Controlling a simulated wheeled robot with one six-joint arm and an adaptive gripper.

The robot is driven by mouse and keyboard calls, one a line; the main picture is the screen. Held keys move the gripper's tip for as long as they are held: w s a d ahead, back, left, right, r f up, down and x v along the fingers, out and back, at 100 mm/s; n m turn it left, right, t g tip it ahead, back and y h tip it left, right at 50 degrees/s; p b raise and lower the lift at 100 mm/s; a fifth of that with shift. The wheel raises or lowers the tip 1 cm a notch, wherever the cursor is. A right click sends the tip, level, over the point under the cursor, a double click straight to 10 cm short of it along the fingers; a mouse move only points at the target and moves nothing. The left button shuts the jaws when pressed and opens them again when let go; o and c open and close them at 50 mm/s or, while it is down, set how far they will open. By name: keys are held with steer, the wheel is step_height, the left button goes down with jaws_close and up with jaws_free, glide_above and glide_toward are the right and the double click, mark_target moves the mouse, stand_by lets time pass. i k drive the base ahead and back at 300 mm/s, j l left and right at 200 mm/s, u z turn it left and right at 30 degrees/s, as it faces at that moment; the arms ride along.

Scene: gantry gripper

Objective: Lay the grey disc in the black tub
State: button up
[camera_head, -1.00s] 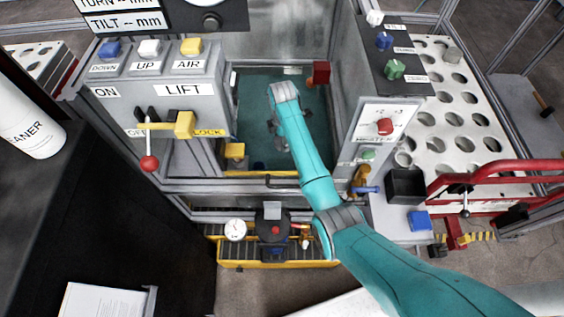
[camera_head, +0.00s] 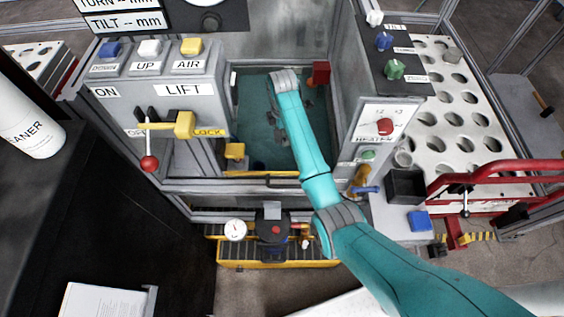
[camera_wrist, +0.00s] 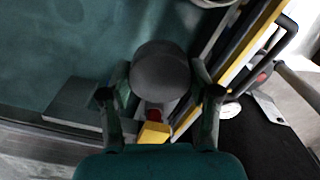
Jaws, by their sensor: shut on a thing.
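The grey disc (camera_wrist: 161,72) shows in the wrist view as a dark, round, flat-faced piece. My gripper (camera_wrist: 160,95) has a finger on each side of it and is shut on it. In the head view my gripper (camera_head: 276,132) is small and partly hidden by my arm, over the teal floor of the machine bay; the disc cannot be made out clearly there. I cannot tell how high the disc is above the floor. The black tub (camera_head: 405,187) is an open box on a grey ledge, right of the bay, and it looks empty.
The bay has grey walls, with the LIFT panel (camera_head: 184,91) on the left and the HEATER panel (camera_head: 380,127) on the right. A red block (camera_head: 321,72) sits at its back right. A blue block (camera_head: 419,221) lies before the tub, and a red rail (camera_head: 490,170) runs right of it.

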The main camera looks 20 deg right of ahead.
mark_target(401, 192)
steer(key=k+j, duration=0.25)
steer(key=k, duration=0.25)
steer(key=k+j, duration=0.2)
steer(key=k, duration=0.25)
